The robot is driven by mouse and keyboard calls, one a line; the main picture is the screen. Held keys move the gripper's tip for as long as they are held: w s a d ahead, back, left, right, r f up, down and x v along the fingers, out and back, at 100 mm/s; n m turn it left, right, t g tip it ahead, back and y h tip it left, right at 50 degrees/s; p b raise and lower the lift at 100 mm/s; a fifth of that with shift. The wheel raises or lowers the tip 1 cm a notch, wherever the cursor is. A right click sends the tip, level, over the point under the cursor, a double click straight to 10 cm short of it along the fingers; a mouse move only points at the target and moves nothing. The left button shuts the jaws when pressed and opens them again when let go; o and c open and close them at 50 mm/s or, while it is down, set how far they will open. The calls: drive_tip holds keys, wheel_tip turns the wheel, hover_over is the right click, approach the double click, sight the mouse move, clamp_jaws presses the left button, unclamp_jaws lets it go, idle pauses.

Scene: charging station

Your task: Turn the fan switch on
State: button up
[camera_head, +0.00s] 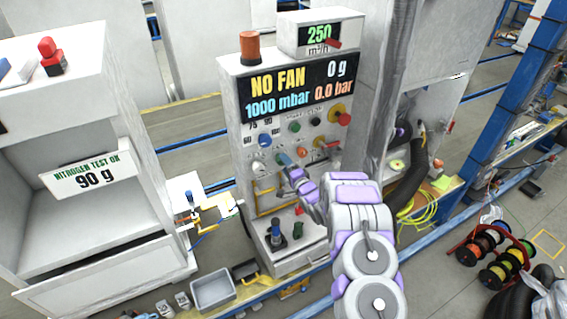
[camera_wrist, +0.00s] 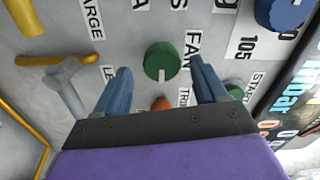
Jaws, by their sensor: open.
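The fan switch is a round green knob (camera_wrist: 162,62) with a pale mark on its edge, on the grey panel beside the label FAN (camera_wrist: 192,45). My gripper (camera_wrist: 160,65) is open, with one blue finger on each side of the knob in the wrist view. No contact with the knob shows. In the head view my gripper (camera_head: 284,163) is at the front of the grey control panel (camera_head: 245,175), and I cannot tell there which knob is the fan's. The panel's display (camera_head: 290,85) reads NO FAN, 0 g, 1000 mbar and 0.0 bar.
An orange knob (camera_wrist: 161,103) lies between the fingers, nearer the palm. Another green knob (camera_wrist: 235,92) is right of the right finger. A yellow lever (camera_wrist: 55,60) is on the left, a blue knob (camera_wrist: 286,12) at the upper right. A black hose (camera_head: 421,175) hangs right of my arm.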

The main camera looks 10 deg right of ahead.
drive_tip(key=v, duration=1.4)
drive_tip(key=shift+d, duration=0.2)
